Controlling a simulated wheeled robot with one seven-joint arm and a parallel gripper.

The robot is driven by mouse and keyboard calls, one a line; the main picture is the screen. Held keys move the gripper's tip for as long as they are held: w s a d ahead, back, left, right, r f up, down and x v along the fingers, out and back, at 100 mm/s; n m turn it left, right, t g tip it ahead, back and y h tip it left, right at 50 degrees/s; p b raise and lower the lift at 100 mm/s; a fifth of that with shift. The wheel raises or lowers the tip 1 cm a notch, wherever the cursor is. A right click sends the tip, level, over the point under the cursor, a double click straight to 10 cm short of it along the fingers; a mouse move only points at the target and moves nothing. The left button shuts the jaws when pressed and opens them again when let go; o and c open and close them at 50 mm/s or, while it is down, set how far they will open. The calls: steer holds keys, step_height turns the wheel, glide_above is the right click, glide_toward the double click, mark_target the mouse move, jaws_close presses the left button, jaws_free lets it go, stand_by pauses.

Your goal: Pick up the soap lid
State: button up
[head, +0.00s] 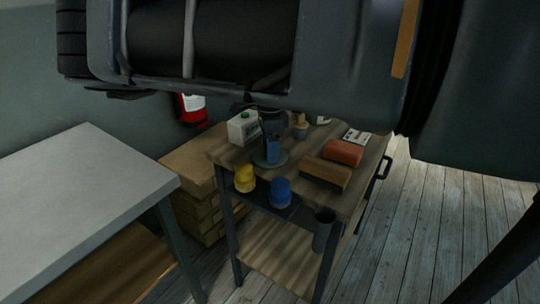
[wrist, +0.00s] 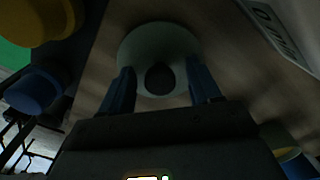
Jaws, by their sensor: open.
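A round, pale grey-green disc, which looks like the soap lid (head: 259,161), lies on the wooden top of the cart. In the wrist view the soap lid (wrist: 158,34) is a pale disc with a dark round spot in its near half. My gripper (head: 273,160) points down over it and hides part of it in the head view. In the wrist view the fingers of my gripper (wrist: 162,78) are apart, one on each side of the dark spot, with nothing seen held. I cannot tell whether they touch the lid.
A white carton (head: 242,129) stands left of my gripper. A reddish block (head: 344,152) and a brown brush-like block (head: 326,172) lie right. Yellow (head: 244,179) and blue (head: 281,192) pots sit at the cart's front. A grey table (head: 80,190) stands left.

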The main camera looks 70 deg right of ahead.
steer(key=c, duration=1.1)
